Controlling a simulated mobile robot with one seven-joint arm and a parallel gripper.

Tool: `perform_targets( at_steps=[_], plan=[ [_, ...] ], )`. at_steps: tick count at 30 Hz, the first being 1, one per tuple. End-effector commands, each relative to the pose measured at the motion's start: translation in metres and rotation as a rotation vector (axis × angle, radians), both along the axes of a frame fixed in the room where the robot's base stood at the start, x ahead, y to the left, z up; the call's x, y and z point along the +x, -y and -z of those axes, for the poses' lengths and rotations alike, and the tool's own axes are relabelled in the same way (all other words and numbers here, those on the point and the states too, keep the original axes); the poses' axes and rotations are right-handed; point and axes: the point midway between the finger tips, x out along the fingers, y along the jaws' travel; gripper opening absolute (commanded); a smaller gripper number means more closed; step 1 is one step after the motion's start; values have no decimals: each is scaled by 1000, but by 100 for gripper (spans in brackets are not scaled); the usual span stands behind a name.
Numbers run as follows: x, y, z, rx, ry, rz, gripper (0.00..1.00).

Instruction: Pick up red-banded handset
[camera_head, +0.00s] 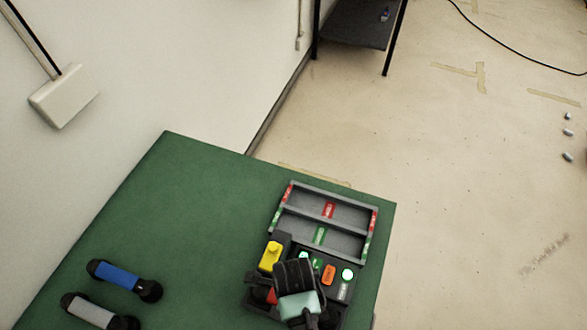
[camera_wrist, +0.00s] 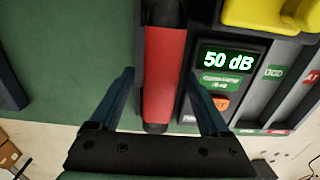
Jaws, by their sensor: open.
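The red-banded handset (camera_wrist: 165,60) stretches up and down the middle of the wrist view, with a wide red band and black ends. My gripper (camera_wrist: 159,74) is open, with one finger on each side of the red band. I cannot tell whether either finger touches it. In the head view my gripper (camera_head: 297,292) is over the near part of the dark console (camera_head: 250,300).
Blue (camera_head: 118,276) and grey (camera_head: 92,312) handsets lie left on the green table (camera_head: 190,200). The table's middle is clear.

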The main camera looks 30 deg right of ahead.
Motion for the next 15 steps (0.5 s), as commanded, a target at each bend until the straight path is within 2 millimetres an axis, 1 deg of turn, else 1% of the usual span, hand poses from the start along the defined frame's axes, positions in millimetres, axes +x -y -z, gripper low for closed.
perform_targets(
  at_steps=[3, 4, 8, 9, 11, 12, 14, 15],
  plan=[
    [0, 0, 0, 0, 0, 0, 80],
    [0, 0, 0, 0, 0, 0, 78],
    [0, 0, 0, 0, 0, 0, 55],
    [0, 0, 0, 0, 0, 0, 48],
    [0, 0, -1, 0, 0, 0, 37],
    [0, 0, -1, 0, 0, 0, 30],
    [0, 0, -1, 0, 0, 0, 19],
    [0, 0, -1, 0, 0, 0, 12]
  ],
)
